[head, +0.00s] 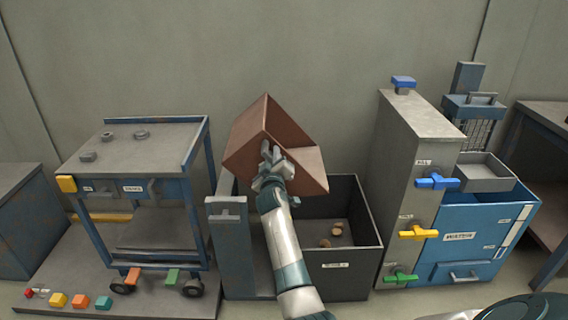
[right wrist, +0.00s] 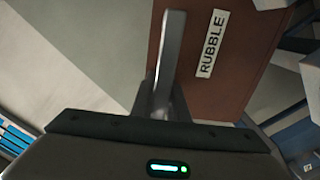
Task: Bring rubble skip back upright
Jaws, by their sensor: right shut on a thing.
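The rubble skip (head: 304,163) is a rust-brown open box, tipped well over above a dark grey bin (head: 345,268). In the right wrist view its brown wall (right wrist: 232,85) carries a white RUBBLE label. My right gripper (head: 270,167) reaches up from below and is shut on the skip at its near side. The exact part between the fingers is hidden by the gripper in the head view. A few small brown lumps (head: 331,238) lie on the bin floor. My left gripper is not in view.
A grey-blue post (head: 228,245) stands left of the bin. A wheeled cart (head: 150,165) stands farther left, with coloured blocks (head: 80,301) on the plate before it. A grey cabinet (head: 415,145) with blue, yellow and green handles stands close on the right.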

